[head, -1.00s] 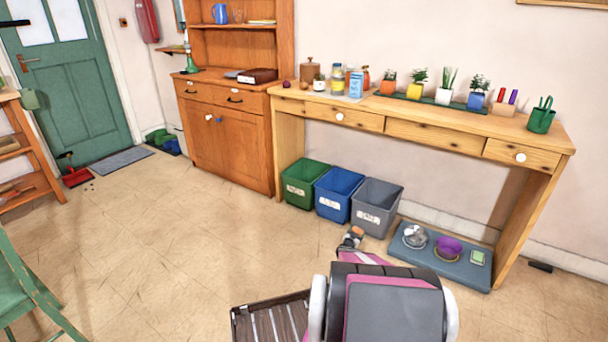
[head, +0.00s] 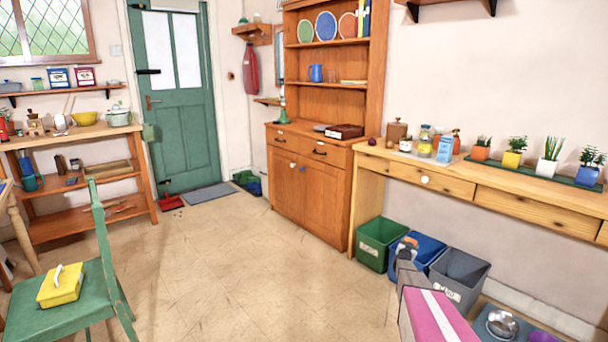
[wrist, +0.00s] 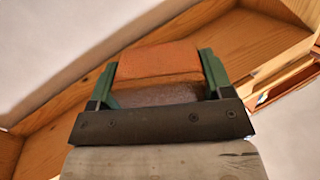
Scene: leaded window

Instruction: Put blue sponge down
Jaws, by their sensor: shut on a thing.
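My gripper (wrist: 158,80) shows in the wrist view with two green fingers shut on an orange-brown block (wrist: 158,62). A greyish-mauve layer (wrist: 158,95) shows below the orange part, between the fingers. No blue face of it is visible, so I cannot tell if this is the blue sponge. In the head view my gripper (head: 405,246) is small, at lower right, in front of the blue bin (head: 428,248), with a bit of orange at its tip. I see no blue sponge lying elsewhere.
A green bin (head: 372,258) and a grey bin (head: 445,292) flank the blue one under the wooden console table (head: 450,190). A blue-grey mat (head: 482,325) with bowls lies at right. A green chair (head: 75,318) holds a yellow box (head: 61,288). The middle floor is clear.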

